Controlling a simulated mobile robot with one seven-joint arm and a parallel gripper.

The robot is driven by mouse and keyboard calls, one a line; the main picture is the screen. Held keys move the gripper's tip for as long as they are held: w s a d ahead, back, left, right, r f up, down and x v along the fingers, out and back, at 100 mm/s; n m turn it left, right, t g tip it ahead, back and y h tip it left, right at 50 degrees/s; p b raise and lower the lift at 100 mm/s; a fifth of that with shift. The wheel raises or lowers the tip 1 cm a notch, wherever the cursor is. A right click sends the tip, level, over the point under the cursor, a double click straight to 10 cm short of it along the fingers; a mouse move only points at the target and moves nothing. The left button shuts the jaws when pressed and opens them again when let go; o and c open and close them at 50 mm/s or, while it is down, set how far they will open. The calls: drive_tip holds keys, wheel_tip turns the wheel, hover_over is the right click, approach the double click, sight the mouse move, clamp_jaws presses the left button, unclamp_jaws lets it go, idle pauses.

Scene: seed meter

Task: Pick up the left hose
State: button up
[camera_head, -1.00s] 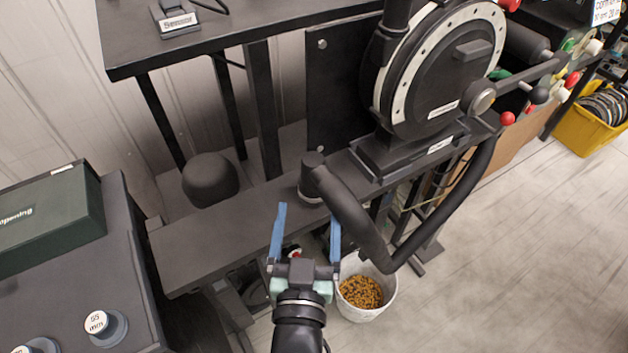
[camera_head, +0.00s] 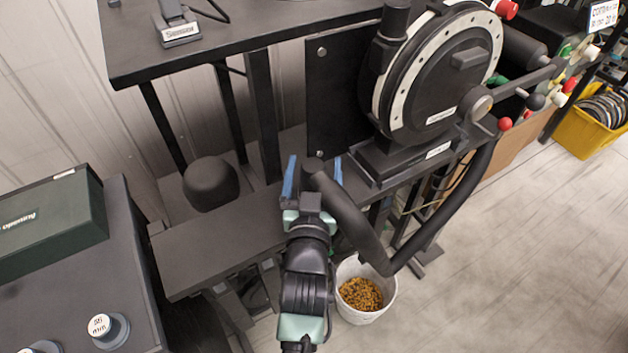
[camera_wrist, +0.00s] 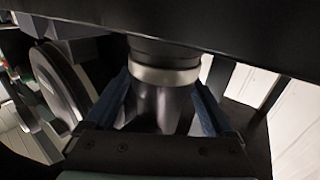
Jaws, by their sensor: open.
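A thick black hose (camera_head: 352,218) rises from its upright left end (camera_head: 313,168) on the bench shelf, sags toward the front and curves up to the right beside the round seed meter (camera_head: 437,80). My gripper (camera_head: 315,160) is open, with one blue finger on each side of that left end. In the wrist view a dark cylindrical part with a pale ring (camera_wrist: 165,76) lies between the open fingers (camera_wrist: 163,92). I see no clear finger contact on it. The base of the hose end is hidden behind my gripper in the head view.
The dark bench shelf (camera_head: 215,240) runs under the hose end. A white bucket of yellow-brown grain (camera_head: 352,312) stands on the floor below the hose. A black dome (camera_head: 210,182) sits behind the shelf. A dark green box (camera_head: 45,225) is on the left table.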

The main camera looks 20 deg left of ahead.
drive_tip(key=shift+w, duration=0.1)
clamp_jaws()
drive_tip(key=shift+r, duration=0.1)
idle(0.3)
wheel_tip(320, 180, up, 16)
drive_tip(key=p, duration=0.6)
drive_tip(key=shift+p, duration=0.4)
idle(0.5)
